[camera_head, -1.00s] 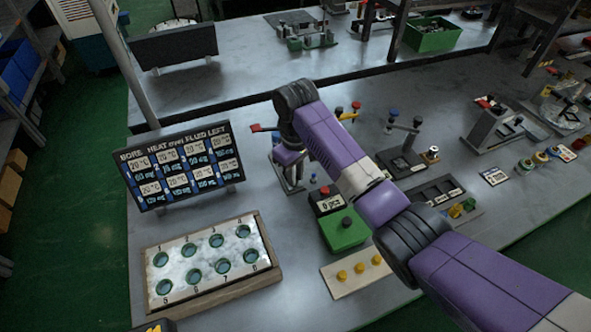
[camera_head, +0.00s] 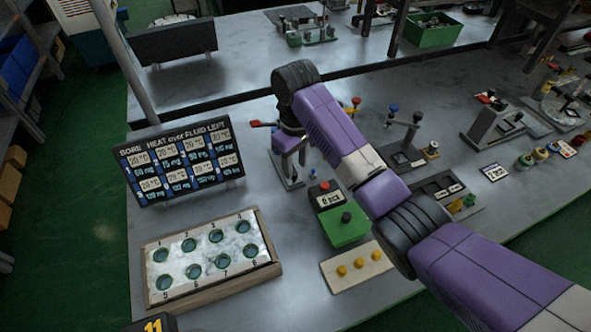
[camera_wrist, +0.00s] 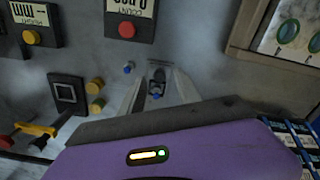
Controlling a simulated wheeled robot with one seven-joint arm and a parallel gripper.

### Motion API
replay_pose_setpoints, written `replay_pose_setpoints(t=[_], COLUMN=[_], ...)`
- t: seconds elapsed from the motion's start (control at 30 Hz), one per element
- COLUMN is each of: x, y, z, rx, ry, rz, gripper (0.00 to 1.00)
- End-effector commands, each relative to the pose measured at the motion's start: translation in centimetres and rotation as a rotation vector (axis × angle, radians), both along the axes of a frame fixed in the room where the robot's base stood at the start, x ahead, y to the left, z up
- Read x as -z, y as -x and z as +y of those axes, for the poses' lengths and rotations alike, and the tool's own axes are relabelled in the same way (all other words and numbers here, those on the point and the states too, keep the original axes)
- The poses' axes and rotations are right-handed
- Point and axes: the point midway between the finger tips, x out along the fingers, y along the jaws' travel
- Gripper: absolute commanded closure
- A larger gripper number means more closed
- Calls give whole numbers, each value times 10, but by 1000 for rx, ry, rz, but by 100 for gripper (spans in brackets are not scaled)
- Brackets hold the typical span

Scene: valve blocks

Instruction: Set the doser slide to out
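My gripper (camera_head: 292,180) hangs at the end of the purple arm, low over the bench between the display board and the counter box. In the wrist view its pale fingers (camera_wrist: 160,75) reach out from the dark palm and narrow toward the tips. A small dark part with a blue knob (camera_wrist: 155,90) shows between them; I cannot tell whether they touch it. A second small blue knob (camera_wrist: 128,68) stands beside the fingers, and it also shows in the head view (camera_head: 312,171). No label marks the doser slide, so I cannot tell which part it is.
The counter box with a red button (camera_head: 325,193) and the green box (camera_head: 347,232) stand right of my gripper. The display board (camera_head: 180,160) stands at left, behind a tray with numbered wells (camera_head: 205,245). A board with yellow knobs (camera_head: 358,265) lies in front.

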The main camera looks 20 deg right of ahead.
Motion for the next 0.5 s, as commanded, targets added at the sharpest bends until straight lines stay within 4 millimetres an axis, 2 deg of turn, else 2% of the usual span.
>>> replay_pose_setpoints(t=[0.2,0.33,0.5], x=[-35,-44,-46], y=[0,0,1], z=[0,0,0], rx=[0,0,1], ry=[0,0,1], rz=[0,0,2], gripper=[61,61,61])
